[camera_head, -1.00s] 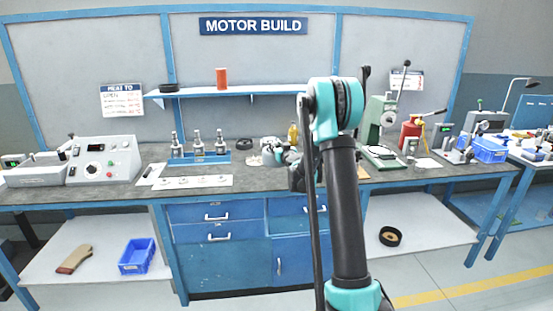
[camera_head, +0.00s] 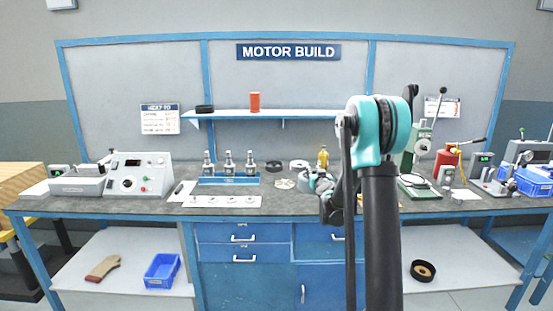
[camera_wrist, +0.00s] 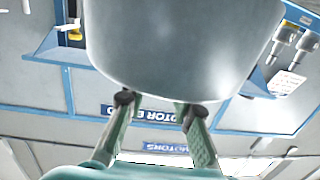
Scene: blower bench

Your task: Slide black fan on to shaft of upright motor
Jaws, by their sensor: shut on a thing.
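Several upright grey motors (camera_head: 229,165) with thin tops stand in a row in a blue rack (camera_head: 225,182) on the bench, left of my gripper. A black ring-shaped part (camera_head: 273,166) lies right of the rack; I cannot tell if it is the fan. In the head view, my gripper is small and partly covered by my arm.
A grey control box (camera_head: 138,174) is at left, a green press (camera_head: 420,150) at right. The wall shelf (camera_head: 270,114) overhangs the back.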

